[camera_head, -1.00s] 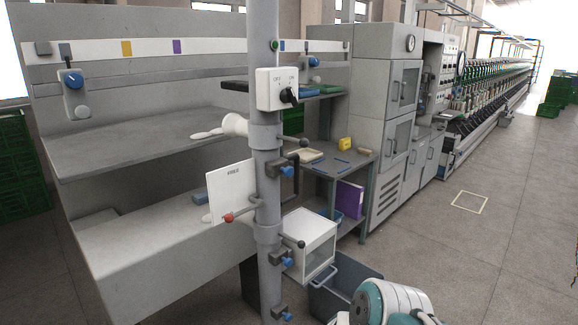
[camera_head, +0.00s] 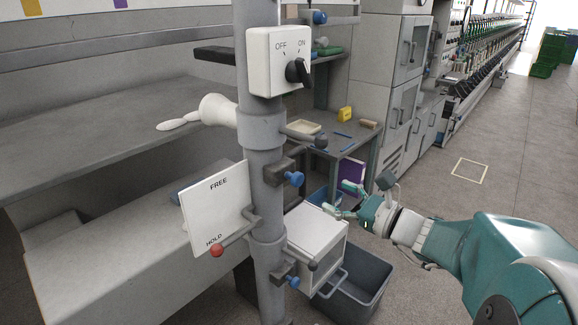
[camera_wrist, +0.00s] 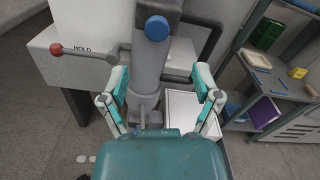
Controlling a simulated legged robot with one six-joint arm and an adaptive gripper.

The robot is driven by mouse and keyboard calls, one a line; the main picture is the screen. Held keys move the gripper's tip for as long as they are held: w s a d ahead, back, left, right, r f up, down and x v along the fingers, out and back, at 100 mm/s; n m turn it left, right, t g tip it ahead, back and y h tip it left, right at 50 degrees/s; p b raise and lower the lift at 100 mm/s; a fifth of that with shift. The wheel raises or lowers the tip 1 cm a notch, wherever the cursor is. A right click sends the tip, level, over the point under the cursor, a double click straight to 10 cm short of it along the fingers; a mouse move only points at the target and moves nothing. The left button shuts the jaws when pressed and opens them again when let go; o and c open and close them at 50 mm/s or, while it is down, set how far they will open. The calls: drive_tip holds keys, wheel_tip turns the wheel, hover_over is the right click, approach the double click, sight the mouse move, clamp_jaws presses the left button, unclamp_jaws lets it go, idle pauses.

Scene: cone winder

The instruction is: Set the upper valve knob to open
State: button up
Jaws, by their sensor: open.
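Blue valve knobs sit on dark blocks on the grey pole (camera_head: 262,200). The upper blue knob (camera_head: 294,178) is below the OFF/ON switch box, and a lower blue knob (camera_head: 293,282) is near the pole's foot. A blue knob, apparently the upper one, shows end-on in the wrist view (camera_wrist: 157,28). No open or closed marking on it is legible. My gripper (camera_head: 338,198) is open and empty, right of the pole and apart from the knob. In the wrist view its fingers (camera_wrist: 161,80) stand wide either side of the pole.
The switch box (camera_head: 279,62) has a black knob turned toward ON. A FREE/HOLD plate (camera_head: 215,205) has a red-ended lever at HOLD. Grey lever ends (camera_head: 320,141) jut right from the pole. A white box (camera_head: 318,238) and grey bin (camera_head: 358,285) stand close behind.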

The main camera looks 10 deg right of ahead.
sight(300, 180)
drive_tip(key=x, duration=1)
drive_tip(key=shift+w+a, duration=0.2)
drive_tip(key=shift+a, duration=0.15)
drive_tip(key=shift+s+d, duration=0.1)
clamp_jaws()
